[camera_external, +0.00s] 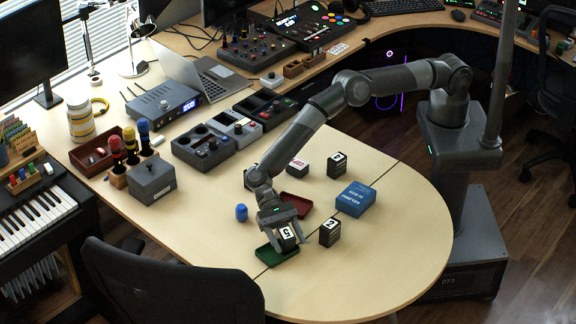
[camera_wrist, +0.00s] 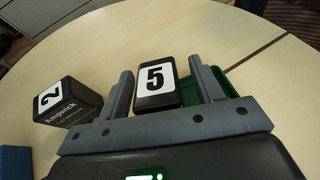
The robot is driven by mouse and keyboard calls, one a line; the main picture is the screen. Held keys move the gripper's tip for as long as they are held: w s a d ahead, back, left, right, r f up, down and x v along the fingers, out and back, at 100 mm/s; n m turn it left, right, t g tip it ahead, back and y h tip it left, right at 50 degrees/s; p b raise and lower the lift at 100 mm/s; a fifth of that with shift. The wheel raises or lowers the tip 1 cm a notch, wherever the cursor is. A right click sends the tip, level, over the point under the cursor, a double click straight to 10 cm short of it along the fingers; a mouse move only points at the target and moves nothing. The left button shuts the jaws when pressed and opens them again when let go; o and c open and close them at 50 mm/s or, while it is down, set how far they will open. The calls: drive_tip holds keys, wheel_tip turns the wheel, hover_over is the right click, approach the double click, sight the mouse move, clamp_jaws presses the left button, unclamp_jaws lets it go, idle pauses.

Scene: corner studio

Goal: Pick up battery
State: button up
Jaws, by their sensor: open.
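A black battery with a white label marked 5 (camera_wrist: 154,84) is between the two fingers of my gripper (camera_wrist: 163,92) in the wrist view. In the external view the battery marked 5 (camera_external: 287,235) sits at the green tray (camera_external: 268,254), with my gripper (camera_external: 285,237) around its upper part. The fingers are open, with a gap beside the battery. A second black battery marked 2 (camera_external: 330,232) stands to the right, and it also shows left of the fingers in the wrist view (camera_wrist: 66,101). More black batteries (camera_external: 337,165) (camera_external: 298,168) stand farther back.
A blue box (camera_external: 356,198) lies right of the batteries.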

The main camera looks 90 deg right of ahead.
drive_tip(key=shift+c, duration=0.6)
clamp_jaws()
drive_tip(key=shift+r, duration=0.15)
